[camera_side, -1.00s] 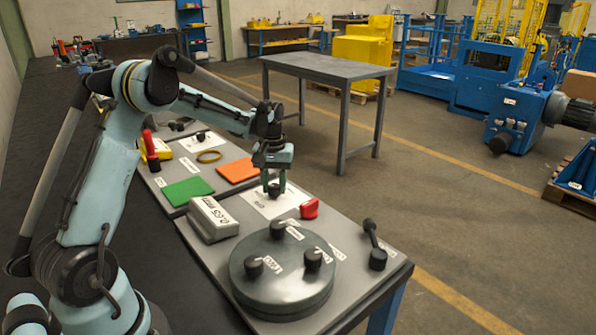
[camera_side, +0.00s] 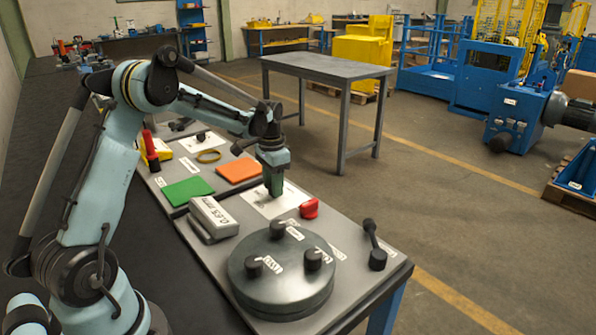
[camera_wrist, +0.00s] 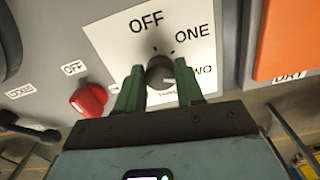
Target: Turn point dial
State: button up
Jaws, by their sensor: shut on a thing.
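The point dial is a small black knob (camera_wrist: 159,72) on a white plate (camera_wrist: 110,42) printed OFF, ONE and TWO, seen in the wrist view. My gripper (camera_wrist: 160,85) has its two green fingers on either side of the knob and is shut on it. I cannot tell clearly which mark the knob points at. In the side view my gripper (camera_side: 274,190) points straight down over the white plate (camera_side: 258,203), and its fingers hide the knob.
A red switch (camera_side: 309,208) stands close beside the plate. An orange pad (camera_side: 239,170), a green pad (camera_side: 187,190) and a grey box (camera_side: 213,217) lie around it. A round base with three black knobs (camera_side: 282,290) and a black lever (camera_side: 375,245) stand nearer the camera.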

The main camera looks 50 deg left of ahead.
jog(key=shift+m, duration=0.7)
jog(key=o, duration=1.1)
jog(key=shift+c, duration=0.2)
jog(key=shift+r, duration=0.1)
notch_tip(320, 180, up, 12)
